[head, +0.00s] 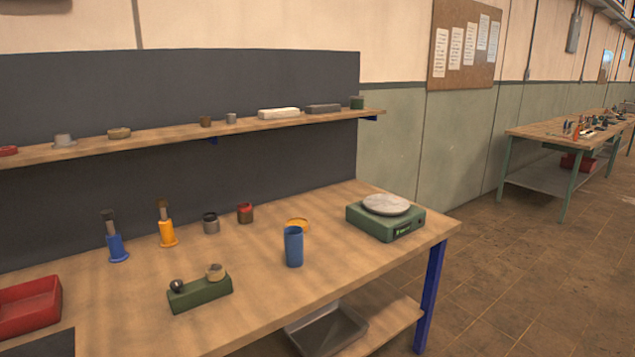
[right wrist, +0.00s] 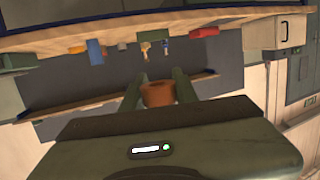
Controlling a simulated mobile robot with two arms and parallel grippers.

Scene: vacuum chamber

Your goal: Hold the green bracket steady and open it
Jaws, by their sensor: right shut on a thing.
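A green block-like piece (head: 200,293), possibly the green bracket, lies on the workbench near its front edge in the head view. A dark ball (head: 177,286) and a tan round piece (head: 215,271) sit on top of it. I cannot make out how it opens. In the right wrist view, which looks upside down, my right gripper (right wrist: 158,86) is shut on a brown-orange cup-like piece (right wrist: 158,95) between two green fingers. It is apart from the bench top. Neither gripper shows in the head view, and the left one is out of sight.
A red tray (head: 28,305) is at left.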

